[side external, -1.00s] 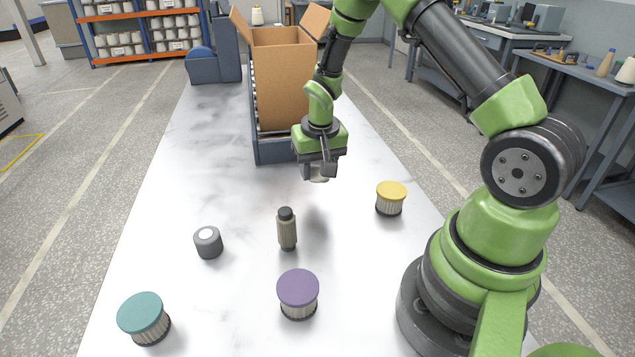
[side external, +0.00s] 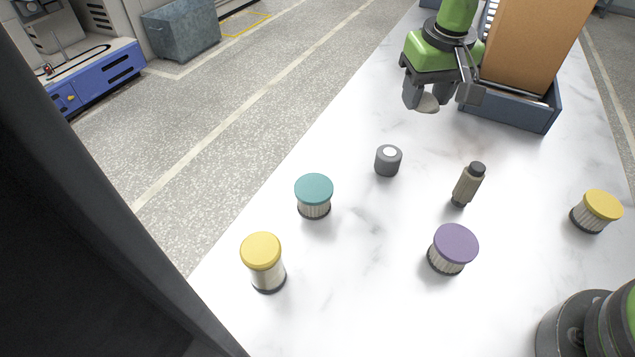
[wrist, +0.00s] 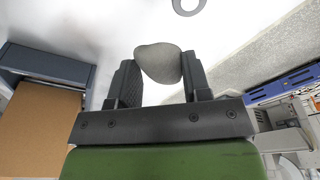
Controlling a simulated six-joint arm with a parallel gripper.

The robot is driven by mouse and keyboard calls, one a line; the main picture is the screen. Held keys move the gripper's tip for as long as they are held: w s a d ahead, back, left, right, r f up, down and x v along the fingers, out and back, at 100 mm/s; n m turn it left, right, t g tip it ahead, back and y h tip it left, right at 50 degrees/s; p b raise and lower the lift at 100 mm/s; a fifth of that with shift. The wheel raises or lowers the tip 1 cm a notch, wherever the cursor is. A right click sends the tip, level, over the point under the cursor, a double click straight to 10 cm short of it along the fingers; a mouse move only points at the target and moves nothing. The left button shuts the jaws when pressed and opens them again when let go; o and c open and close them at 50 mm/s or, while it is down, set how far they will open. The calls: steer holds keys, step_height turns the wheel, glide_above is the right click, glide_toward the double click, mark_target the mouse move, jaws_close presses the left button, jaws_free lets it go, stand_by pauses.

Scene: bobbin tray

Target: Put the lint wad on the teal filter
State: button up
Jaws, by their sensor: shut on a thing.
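The lint wad (side external: 428,103) is a small rounded grey-beige lump. My gripper (side external: 436,96) is shut on it and holds it above the white table, at the back near the box. In the wrist view the lint wad (wrist: 160,63) shows between the two dark fingers of my gripper (wrist: 158,80). The teal filter (side external: 314,190) stands upright on the table, nearer the camera and to the left of my gripper, with a flat teal top and a pleated pale body. Nothing lies on its top.
A grey cylinder (side external: 388,160) stands between my gripper and the teal filter. A cardboard box (side external: 530,45) sits in a blue-framed conveyor (side external: 510,110).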

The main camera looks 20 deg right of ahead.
steer(key=a+r+n, duration=0.1)
steer(key=a+n, duration=0.2)
steer(key=a, duration=0.7)
steer(key=r+n+y, duration=0.1)
steer(key=n, duration=0.2)
glide_above(312, 185)
steer(key=f, duration=0.9)
steer(key=shift+s+f, duration=0.1)
steer(key=shift+s, duration=0.2)
steer(key=shift+f, duration=0.1)
steer(key=o, duration=0.9)
step_height(312, 185, up, 12)
steer(key=s, duration=0.1)
steer(key=shift+s+d, duration=0.35)
steer(key=shift+m, duration=0.3)
